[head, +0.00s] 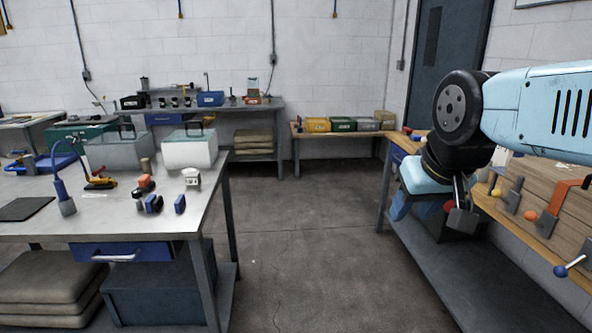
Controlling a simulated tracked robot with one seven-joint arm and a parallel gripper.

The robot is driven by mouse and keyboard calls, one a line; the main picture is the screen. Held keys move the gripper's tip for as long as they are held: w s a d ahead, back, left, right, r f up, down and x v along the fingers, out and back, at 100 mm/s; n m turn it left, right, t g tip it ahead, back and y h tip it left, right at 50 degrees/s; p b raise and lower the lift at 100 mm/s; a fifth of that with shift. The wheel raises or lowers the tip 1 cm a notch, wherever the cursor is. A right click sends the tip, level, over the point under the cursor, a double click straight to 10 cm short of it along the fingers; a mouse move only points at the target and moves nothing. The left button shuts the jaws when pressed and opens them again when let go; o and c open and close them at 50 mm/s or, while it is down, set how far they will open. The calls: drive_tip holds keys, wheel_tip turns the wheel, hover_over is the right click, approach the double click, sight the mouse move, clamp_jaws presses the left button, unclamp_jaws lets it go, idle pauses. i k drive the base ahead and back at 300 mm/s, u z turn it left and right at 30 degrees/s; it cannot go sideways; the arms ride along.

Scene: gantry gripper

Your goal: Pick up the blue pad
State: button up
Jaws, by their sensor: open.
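A small blue block-like pad (180,204) stands on the left metal workbench (100,222), near its right end. A second blue piece (153,204) with dark parts stands just left of it; I cannot tell for certain which one is the task's blue pad. My gripper (432,212) hangs at the right, below my light-blue arm, in front of the right bench. It is open, partly hidden by my wrist, and nothing shows held in it. It is far from the blue pad, across the floor gap.
A blue lamp-like stand (65,190) rises at left. The wooden-topped right bench (545,225) holds tools. Open floor (300,250) lies between the benches.

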sight(416, 138)
drive_tip(key=u, duration=0.2)
drive_tip(key=i, duration=3.2)
drive_tip(key=z, duration=0.9)
drive_tip(key=i, duration=0.85)
drive_tip(key=z, duration=1.05)
drive_tip(key=i, duration=0.8)
drive_tip(key=z, duration=0.4)
drive_tip(key=k, duration=0.6)
drive_tip(key=z, duration=0.2)
drive_tip(key=i, duration=0.4)
